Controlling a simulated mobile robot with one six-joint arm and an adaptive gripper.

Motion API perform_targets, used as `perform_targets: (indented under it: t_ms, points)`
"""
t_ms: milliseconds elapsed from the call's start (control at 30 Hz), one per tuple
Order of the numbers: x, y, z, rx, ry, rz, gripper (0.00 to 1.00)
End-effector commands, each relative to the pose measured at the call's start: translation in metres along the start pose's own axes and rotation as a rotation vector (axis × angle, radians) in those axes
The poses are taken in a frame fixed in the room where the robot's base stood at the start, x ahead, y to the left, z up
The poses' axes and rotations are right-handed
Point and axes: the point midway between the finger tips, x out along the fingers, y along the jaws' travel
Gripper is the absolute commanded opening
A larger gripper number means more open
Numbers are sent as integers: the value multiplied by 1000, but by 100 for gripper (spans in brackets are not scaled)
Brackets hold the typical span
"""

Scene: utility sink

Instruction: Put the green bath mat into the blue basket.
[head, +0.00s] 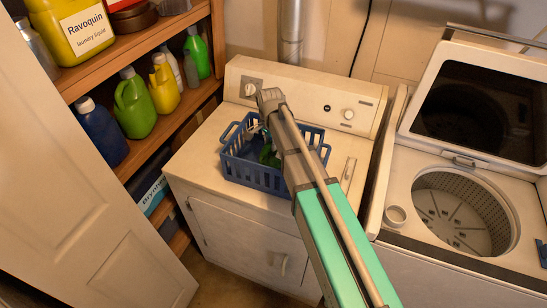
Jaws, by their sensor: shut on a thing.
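The blue basket (263,178) stands upright on top of the white dryer, with open slatted sides and a raised handle at its left end. Part of a green thing, which looks like the green bath mat (267,153), shows inside the basket, below its rim. My arm crosses in front of the basket's right part and hides some of it. My gripper (262,136) points down at the basket's opening, mostly hidden behind my arm, and is shut on the green bath mat. Its fingertips cannot be seen clearly.
The dryer top (205,148) is clear left of the basket. An open top-loading washer (465,215) stands to the right, its lid (485,105) raised. Wooden shelves (165,118) with several bottles stand at left, behind a white door (90,190). The dryer's control panel (310,95) rises behind the basket.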

Motion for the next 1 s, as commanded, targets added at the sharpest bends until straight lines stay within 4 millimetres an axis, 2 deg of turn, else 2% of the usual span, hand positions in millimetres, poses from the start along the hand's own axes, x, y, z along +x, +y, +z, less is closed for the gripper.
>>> perform_targets:
  t_ms: [100, 600, 1000]
  points:
    - [7, 0, 0, 0, 0, 0, 0]
    - [9, 0, 1, -1, 0, 0, 0]
    - [38, -1, 1, -2, 0, 0, 0]
